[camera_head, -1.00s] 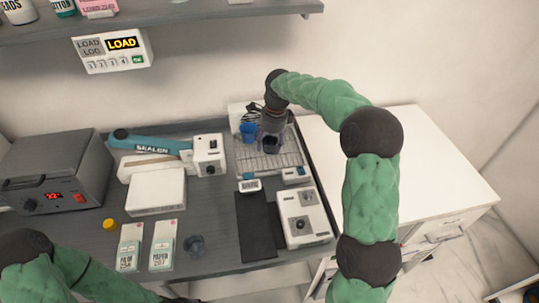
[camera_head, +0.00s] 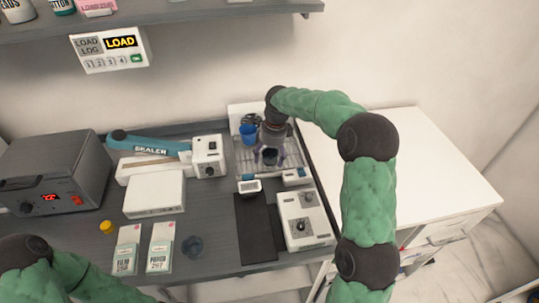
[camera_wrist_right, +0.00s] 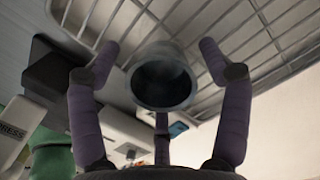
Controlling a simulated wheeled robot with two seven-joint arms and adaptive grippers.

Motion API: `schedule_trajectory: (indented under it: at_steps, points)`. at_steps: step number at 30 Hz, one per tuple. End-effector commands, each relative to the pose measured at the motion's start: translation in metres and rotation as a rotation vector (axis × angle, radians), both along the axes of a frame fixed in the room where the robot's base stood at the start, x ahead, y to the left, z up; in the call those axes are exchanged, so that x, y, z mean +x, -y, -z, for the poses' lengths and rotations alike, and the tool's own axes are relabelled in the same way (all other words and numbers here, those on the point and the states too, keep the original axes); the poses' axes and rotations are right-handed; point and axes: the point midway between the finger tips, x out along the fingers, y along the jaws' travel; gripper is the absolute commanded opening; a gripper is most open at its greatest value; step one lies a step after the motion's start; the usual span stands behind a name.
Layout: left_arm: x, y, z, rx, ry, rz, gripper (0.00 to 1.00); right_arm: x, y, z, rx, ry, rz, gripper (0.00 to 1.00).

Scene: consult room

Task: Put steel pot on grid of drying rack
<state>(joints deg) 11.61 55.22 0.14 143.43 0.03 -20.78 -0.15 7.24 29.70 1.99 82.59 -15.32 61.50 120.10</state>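A small grey steel pot (camera_head: 270,156) stands on the wire grid of the drying rack (camera_head: 290,152) in the head view. My right gripper (camera_head: 270,153) is above and around it with its purple fingers spread. In the right wrist view the pot (camera_wrist_right: 162,78) shows its round dark mouth between the fingers of my right gripper (camera_wrist_right: 160,62). Gaps show between the two side fingers and its wall, and grid wires (camera_wrist_right: 250,40) lie beyond it. The pot's base is hidden. My left arm crosses the bottom left of the head view, with its gripper out of frame.
A blue cup (camera_head: 248,134) stands at the rack's left. A sealer (camera_head: 150,150), white box (camera_head: 154,194), black mat (camera_head: 256,226) and white device (camera_head: 304,220) crowd the bench. The white cabinet top (camera_head: 430,160) is clear.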

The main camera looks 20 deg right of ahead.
Motion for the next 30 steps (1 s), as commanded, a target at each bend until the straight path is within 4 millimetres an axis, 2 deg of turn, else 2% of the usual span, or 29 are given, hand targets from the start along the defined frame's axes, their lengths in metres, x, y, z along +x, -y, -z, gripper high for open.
schedule_trajectory:
  at_steps: [7,11,24,30]
  points:
    - [0.000,0.000,0.000,0.000,0.000,0.000,0.40,0.000,0.000,-0.001,0.000,0.000,0.000,0.78]
    - [0.000,0.000,-0.004,0.000,0.000,0.000,0.40,0.000,0.001,-0.012,0.000,0.001,0.000,0.78]
    - [0.000,0.000,-0.033,0.000,0.000,0.000,0.40,-0.004,0.010,-0.095,-0.001,0.002,0.000,0.78]
    - [0.000,0.000,-0.039,0.000,0.000,0.000,0.40,-0.006,0.012,-0.116,-0.001,0.001,0.000,0.78]
